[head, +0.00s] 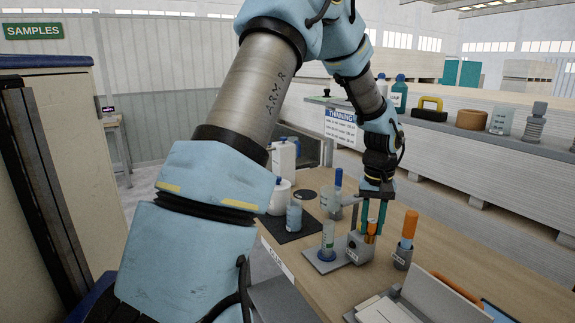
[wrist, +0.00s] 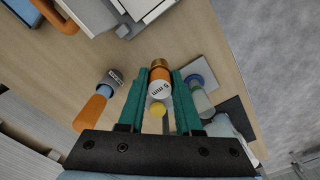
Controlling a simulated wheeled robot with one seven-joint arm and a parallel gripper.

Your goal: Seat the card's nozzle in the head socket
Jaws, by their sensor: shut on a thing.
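My gripper (head: 371,224) has green fingers, which reach down over the bench in the head view. In the wrist view my gripper (wrist: 160,88) is shut on an orange cylindrical nozzle (wrist: 159,75) with a white label reading "5 mm". The nozzle also shows between the fingers in the head view (head: 371,229). A grey block (head: 357,248) with a white label is directly below and beside the fingertips. I cannot tell whether the nozzle touches this block.
An orange-handled tool (head: 408,230) stands in a grey holder (head: 402,257) to the right. A clear graduated cylinder (head: 327,240) and a bottle (head: 294,217) stand to the left. White and grey flat items (head: 385,308) lie at the front.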

